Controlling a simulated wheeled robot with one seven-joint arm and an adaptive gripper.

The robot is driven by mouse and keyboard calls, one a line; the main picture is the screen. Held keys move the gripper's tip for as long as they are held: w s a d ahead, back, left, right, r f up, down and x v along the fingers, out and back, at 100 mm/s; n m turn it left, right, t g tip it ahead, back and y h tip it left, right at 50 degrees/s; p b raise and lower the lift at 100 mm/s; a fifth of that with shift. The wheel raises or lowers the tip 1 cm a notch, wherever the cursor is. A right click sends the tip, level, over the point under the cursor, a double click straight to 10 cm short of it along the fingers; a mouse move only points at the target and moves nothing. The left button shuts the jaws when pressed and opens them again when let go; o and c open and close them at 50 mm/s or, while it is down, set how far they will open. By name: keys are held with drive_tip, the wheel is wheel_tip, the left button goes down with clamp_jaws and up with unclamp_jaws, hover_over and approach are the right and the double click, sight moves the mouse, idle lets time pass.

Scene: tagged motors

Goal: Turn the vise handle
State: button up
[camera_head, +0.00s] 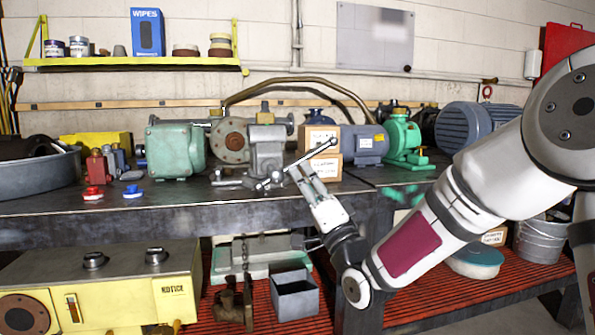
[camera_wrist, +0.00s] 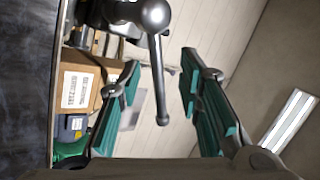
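The grey vise (camera_head: 267,150) is mounted at the front edge of the dark workbench. Its handle (camera_head: 312,155) is a thin metal bar tilted up to the right, with a knob at its upper end. My gripper (camera_head: 303,176) reaches up from the lower right and is close to the handle. In the wrist view my gripper (camera_wrist: 160,65) is open, with teal pads on both fingers. The handle bar (camera_wrist: 157,85) hangs from a round metal ball and shows in the gap between the fingers, apparently clear of both pads. Its depth relative to the fingertips is hard to tell.
Cardboard boxes (camera_head: 320,138) and a blue motor (camera_head: 363,143) stand right behind the handle. A green motor (camera_head: 175,148) is left of the vise. Small red and blue parts (camera_head: 132,191) lie on the bench further left. A yellow machine (camera_head: 105,285) sits below.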

drive_tip(key=v, duration=0.7)
drive_tip(key=shift+s, duration=0.35)
drive_tip(key=shift+f, duration=0.1)
